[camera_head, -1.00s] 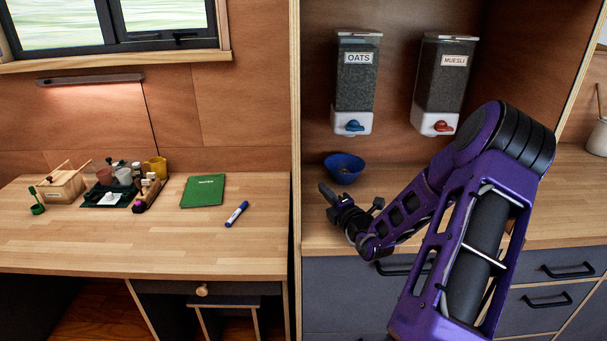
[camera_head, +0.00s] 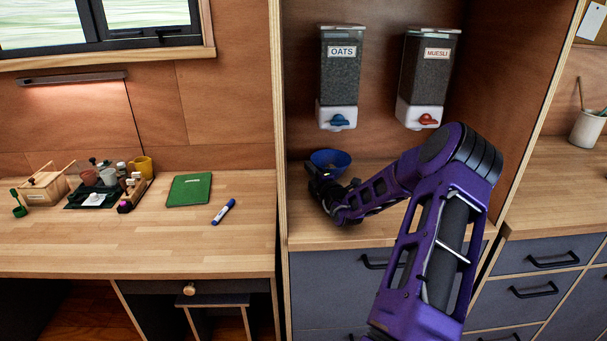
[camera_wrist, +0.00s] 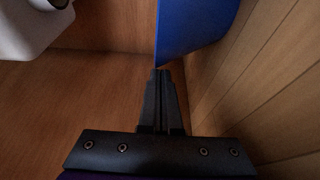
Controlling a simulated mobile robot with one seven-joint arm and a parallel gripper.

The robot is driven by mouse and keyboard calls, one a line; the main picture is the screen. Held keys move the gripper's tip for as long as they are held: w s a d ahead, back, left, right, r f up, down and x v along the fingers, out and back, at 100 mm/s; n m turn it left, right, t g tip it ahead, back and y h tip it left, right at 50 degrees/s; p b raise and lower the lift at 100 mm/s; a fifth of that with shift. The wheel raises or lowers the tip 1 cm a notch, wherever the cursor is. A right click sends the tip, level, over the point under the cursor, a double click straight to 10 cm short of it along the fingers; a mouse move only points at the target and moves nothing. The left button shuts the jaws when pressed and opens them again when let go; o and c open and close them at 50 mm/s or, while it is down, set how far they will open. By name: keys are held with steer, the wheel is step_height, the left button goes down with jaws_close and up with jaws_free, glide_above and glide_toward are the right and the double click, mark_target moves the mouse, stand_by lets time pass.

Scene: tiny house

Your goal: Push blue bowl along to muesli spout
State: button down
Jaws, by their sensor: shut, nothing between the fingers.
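The blue bowl (camera_head: 331,158) stands on the alcove counter, below and slightly left of the oats dispenser; the gripper partly hides it in the head view. The muesli dispenser (camera_head: 428,68) hangs to the right, with a red spout knob (camera_head: 428,119). My gripper (camera_head: 312,171) is at the bowl's near left side. In the wrist view the bowl (camera_wrist: 196,26) shows at the top, and the shut, empty fingers (camera_wrist: 160,72) end right at its edge. I cannot tell whether they touch it.
The oats dispenser (camera_head: 339,70) with a blue knob hangs above the bowl. A white dispenser base (camera_wrist: 28,25) shows in the wrist view. The alcove's left side panel (camera_head: 281,130) stands close to the gripper. The counter (camera_head: 385,232) looks clear to the right, partly hidden by my arm.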

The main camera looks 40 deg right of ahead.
steer(key=shift+s+d, duration=0.25)
steer(key=shift+d, duration=0.1)
steer(key=s+d+p, duration=0.1)
steer(key=s+d, duration=0.2)
steer(key=d, duration=0.1)
steer(key=s+d+p, duration=0.2)
steer(key=s+d, duration=0.1)
steer(key=d, duration=0.2)
steer(key=s+d+p, duration=0.1)
steer(key=s+d, duration=0.1)
steer(key=d, duration=0.3)
steer(key=shift+s+r+p, duration=0.1)
steer(key=shift+s+p, duration=0.3)
steer(key=shift+d, duration=0.1)
